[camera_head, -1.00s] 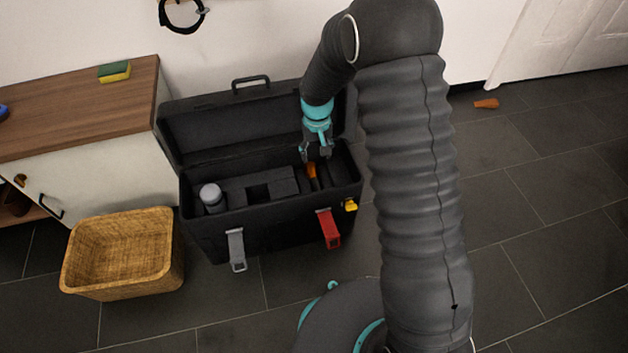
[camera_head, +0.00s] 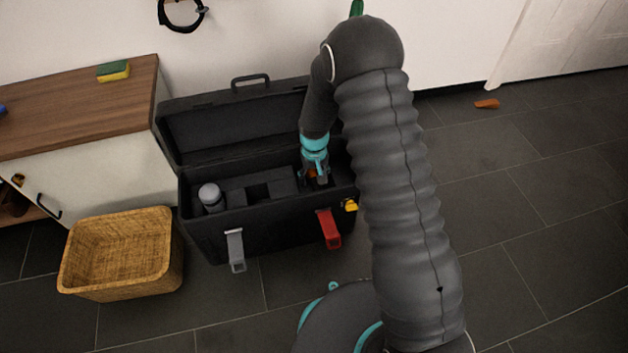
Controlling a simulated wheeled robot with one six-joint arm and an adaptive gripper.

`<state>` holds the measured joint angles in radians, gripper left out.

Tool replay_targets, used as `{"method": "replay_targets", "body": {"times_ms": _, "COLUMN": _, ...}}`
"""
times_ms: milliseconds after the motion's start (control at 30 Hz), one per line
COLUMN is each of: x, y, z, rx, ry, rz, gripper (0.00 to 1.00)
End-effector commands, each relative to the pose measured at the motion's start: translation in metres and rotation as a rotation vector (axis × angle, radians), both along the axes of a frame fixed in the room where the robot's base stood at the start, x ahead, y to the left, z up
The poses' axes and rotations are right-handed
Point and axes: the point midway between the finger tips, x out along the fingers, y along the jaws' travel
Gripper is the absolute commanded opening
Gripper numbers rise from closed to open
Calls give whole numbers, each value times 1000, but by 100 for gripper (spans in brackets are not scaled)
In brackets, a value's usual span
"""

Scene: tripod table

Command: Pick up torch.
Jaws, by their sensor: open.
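An open black toolbox (camera_head: 262,222) stands on the floor with its lid tipped back. My gripper (camera_head: 316,182) is open and reaches down into its right part. An orange-handled item (camera_head: 309,174) shows in small patches at the fingers, mostly hidden by them. I cannot tell whether the fingers touch it. A grey, round-topped cylinder (camera_head: 210,195) stands in the left part of the toolbox, away from my gripper. I cannot tell for sure which of these two is the torch.
A wicker basket (camera_head: 165,265) stands left of the toolbox. A cabinet (camera_head: 60,120) with a green-yellow sponge (camera_head: 113,71) is behind it. A red latch (camera_head: 329,229) and a grey latch (camera_head: 236,250) hang on the toolbox front. An orange piece (camera_head: 487,104) lies on the floor at right.

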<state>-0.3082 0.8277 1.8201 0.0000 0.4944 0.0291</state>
Motion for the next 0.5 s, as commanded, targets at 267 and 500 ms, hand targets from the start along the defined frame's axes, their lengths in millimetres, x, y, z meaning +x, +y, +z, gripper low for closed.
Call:
{"method": "replay_targets", "body": {"times_ms": 267, "x": 0, "y": 0, "z": -1, "rx": 0, "ry": -1, "rz": 0, "gripper": 45}}
{"method": "replay_targets", "body": {"times_ms": 500, "x": 0, "y": 0, "z": -1, "rx": 0, "ry": -1, "rz": 0, "gripper": 0}}
